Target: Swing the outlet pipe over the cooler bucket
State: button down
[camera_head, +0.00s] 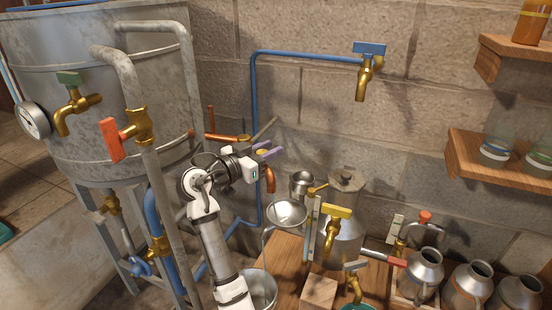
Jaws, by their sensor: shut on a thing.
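The copper outlet pipe (224,137) comes out from the right side of the big grey still. Its downturned end (270,181) shows just below my gripper, in front of the stone wall. My gripper (264,153), with purple fingers, is shut at the pipe near its bend; the fingers and wrist hide the exact contact. A grey metal bucket (264,285), apparently the cooler bucket, stands low, partly hidden by my arm. In the picture the pipe's end is above the bucket; I cannot tell whether it is directly over it.
The still (90,115) with its valves fills the left. A grey pipe (165,215) stands close beside my arm. A lidded metal vessel (345,235) with a yellow-handled tap and several cans (425,268) are on the right. A blue pipe (255,120) runs along the wall.

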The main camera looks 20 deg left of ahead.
jog(key=shift+s+a+m+g+h+b, duration=0.7)
jog(key=shift+s+m+g+h, duration=0.25)
jog(key=shift+h, duration=0.45)
jog(key=shift+w, duration=0.1)
jog(key=c, duration=1.1)
grip_release()
jog(key=b+v, duration=0.2)
jog(key=v, duration=1.2)
jog(key=shift+f, duration=0.1)
